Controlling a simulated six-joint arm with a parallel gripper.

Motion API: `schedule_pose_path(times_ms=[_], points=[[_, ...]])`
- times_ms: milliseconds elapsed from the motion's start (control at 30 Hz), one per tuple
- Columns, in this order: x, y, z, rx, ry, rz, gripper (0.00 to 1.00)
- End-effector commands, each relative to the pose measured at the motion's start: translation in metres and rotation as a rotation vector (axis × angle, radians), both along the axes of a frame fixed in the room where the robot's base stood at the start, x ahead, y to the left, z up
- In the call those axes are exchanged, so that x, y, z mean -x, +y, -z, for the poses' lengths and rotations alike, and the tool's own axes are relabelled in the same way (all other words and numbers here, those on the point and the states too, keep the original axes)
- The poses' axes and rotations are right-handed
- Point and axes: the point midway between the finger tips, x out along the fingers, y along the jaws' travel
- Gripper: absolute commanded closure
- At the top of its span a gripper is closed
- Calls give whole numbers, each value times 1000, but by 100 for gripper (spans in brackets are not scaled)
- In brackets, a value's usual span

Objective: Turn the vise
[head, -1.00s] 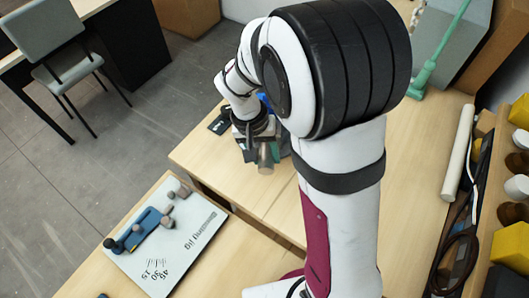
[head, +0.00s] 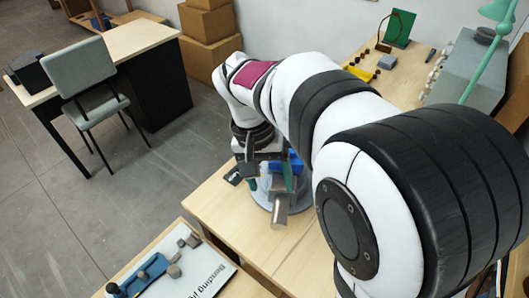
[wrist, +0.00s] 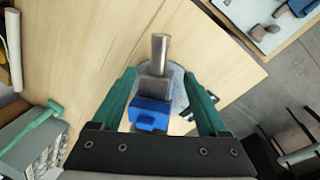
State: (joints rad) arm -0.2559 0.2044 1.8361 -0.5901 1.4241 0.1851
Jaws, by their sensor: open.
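The vise has a blue body (wrist: 150,113) with a grey block and a light metal cylinder (wrist: 160,52) sticking out of it. It stands on a round pale blue-grey base (wrist: 178,92) on the wooden table. In the head view the cylinder (head: 280,210) points toward the camera, and the blue part (head: 292,164) is partly hidden by my gripper. My gripper (wrist: 160,76) is open, with a green finger on each side of the vise. It is over the vise; I cannot tell whether either finger touches it. In the head view my gripper (head: 272,176) points down there.
A bending jig board (head: 205,277) lies on the bench at lower left. A small dark item (head: 233,178) lies left of the vise. A green lamp (head: 482,50) and a grey box (head: 465,70) stand at the back right.

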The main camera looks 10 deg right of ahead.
Motion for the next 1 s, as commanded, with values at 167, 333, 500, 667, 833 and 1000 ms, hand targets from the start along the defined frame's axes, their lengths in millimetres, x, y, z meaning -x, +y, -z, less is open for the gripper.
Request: schedule_pose_path(times_ms=[167, 333, 500, 667, 833, 1000], points=[[-2, 7, -34, 0, -2, -1, 23], [-2, 8, -43, 1, 0, 0, 23], [-2, 8, -43, 1, 1, 0, 23], [-2, 8, -43, 1, 1, 0, 23], [67, -13, -43, -108, 6, 67, 23], [168, -19, -12, -276, -17, 181, 23]])
